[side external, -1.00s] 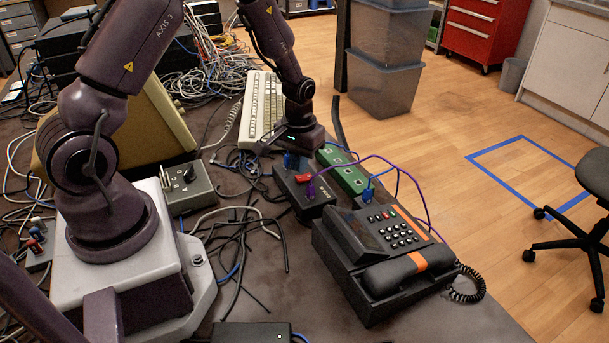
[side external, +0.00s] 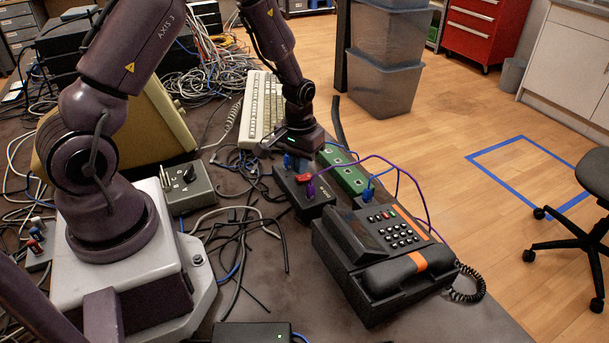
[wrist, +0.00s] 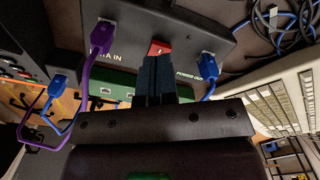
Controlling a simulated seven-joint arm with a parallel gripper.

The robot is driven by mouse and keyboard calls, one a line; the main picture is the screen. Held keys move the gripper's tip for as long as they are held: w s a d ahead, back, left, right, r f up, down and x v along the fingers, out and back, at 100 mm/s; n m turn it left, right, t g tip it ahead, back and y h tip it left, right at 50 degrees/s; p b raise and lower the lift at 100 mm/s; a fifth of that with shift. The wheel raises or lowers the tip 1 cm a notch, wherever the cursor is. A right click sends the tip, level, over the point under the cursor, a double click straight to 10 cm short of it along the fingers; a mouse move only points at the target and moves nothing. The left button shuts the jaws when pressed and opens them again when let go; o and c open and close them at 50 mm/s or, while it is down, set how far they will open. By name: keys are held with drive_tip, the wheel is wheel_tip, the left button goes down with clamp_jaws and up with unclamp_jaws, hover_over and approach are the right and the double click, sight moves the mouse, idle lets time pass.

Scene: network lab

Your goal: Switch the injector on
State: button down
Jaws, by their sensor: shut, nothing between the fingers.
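The injector (side external: 322,203) is a black box on the table. The wrist view shows its face (wrist: 130,52), lettered "DATA IN" and "POWER OUT". A red switch (wrist: 160,48) sits between the two ports; it also shows in the side view (side external: 303,178). A purple cable (wrist: 98,45) is plugged in at the data side and a blue cable (wrist: 208,72) at the power side. My gripper (wrist: 157,62) is shut and empty, its dark fingertips right at the switch and covering part of it. I cannot tell whether they touch it or which way it is tipped.
A green board (side external: 345,172) lies just beyond the injector. A black desk phone (side external: 380,250) stands in front of it to the right. A grey box with a knob (side external: 187,190) and loose black cables (side external: 235,235) lie to the left. A keyboard (side external: 260,105) is behind.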

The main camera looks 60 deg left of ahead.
sight(300, 177)
drive_tip(key=shift+f, duration=1)
idle(0.3)
drive_tip(key=shift+r, duration=3.5)
drive_tip(key=s+d+r+m+t, duration=0.2)
drive_tip(key=s+d+r, duration=0.2)
drive_tip(key=r, duration=0.3)
drive_tip(key=s+d+r+m+t, duration=0.1)
drive_tip(key=s+d+r+m, duration=0.1)
drive_tip(key=s+d+r, duration=0.2)
drive_tip(key=s+d+r+m+t, duration=0.2)
drive_tip(key=s+d+r, duration=0.2)
drive_tip(key=s+r, duration=0.4)
wheel_tip(300, 177, up, 4)
drive_tip(key=shift+r+t, duration=0.25)
drive_tip(key=shift+t, duration=0.05)
